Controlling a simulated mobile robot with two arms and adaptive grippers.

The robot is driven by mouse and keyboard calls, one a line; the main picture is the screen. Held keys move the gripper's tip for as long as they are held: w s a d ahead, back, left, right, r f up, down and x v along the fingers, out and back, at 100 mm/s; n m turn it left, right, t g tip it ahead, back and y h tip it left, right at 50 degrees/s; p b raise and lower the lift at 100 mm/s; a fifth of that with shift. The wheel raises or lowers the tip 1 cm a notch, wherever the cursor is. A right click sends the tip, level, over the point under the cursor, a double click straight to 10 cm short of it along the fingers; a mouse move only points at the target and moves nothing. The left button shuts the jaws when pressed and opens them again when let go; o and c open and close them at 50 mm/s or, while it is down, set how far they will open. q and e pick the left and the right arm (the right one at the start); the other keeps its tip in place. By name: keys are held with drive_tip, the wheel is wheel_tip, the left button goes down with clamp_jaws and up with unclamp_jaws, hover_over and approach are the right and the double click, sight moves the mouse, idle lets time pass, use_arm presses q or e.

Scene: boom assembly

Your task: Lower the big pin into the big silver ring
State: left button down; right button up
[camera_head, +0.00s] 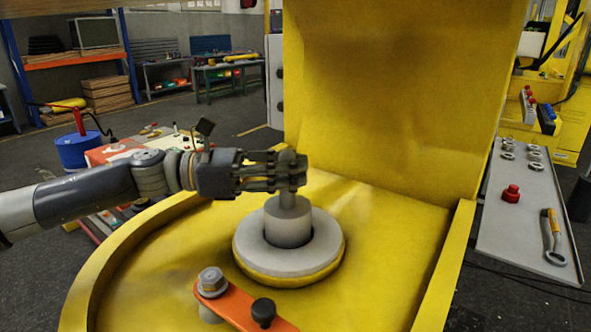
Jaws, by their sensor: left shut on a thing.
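The big pin (289,228) is a grey cylinder with a narrower neck on top. It stands upright over the hole of the big silver ring (264,256), and its lower end is inside the ring's opening. How deep it sits cannot be told. The ring lies flat on the yellow boom part (385,235). My left gripper (293,168) comes in from the left and is shut on the pin's narrow top, above the ring. My right gripper is not in view.
An orange bar (238,305) with a bolt and a black knob lies in front of the ring. A tall yellow plate (395,90) rises behind it. A grey side table (520,215) at the right holds a wrench, a red piece and several nuts.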

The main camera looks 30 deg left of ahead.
sight(280, 200)
use_arm(q)
drive_tip(key=shift+f+b, duration=1.15)
drive_tip(key=shift+f, duration=0.1)
drive_tip(key=shift+f+b, duration=1.2)
drive_tip(key=shift+f, duration=0.1)
drive_tip(key=c, duration=1.3)
unclamp_jaws()
drive_tip(key=shift+s+d, duration=0.1)
drive_tip(key=shift+f, duration=0.1)
